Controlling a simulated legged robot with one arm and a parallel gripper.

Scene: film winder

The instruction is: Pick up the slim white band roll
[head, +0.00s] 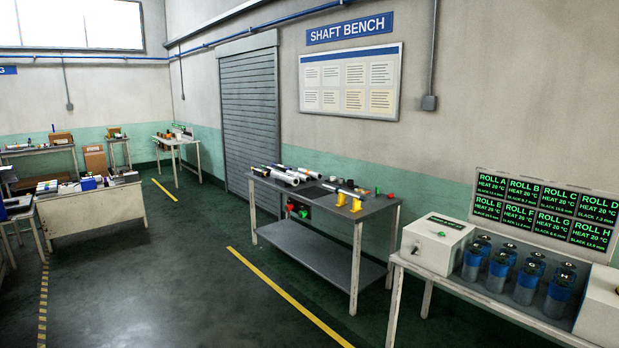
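Several white rolls or tubes (287,177) lie on the left part of the grey shaft bench (327,262), under the SHAFT BENCH sign. They are small in the head view, and I cannot tell whether one of them is the slim white band roll. A thin shaft with a white section (345,190) rests on yellow supports (356,204) toward the bench's right end. My gripper is not in view.
At right, a table (420,268) holds a white box (438,243), several blue-grey cylinders (498,270) and a ROLL A to H display (545,212). Cluttered desks (92,204) stand at left. The dark floor (190,275) between is clear, with yellow lines.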

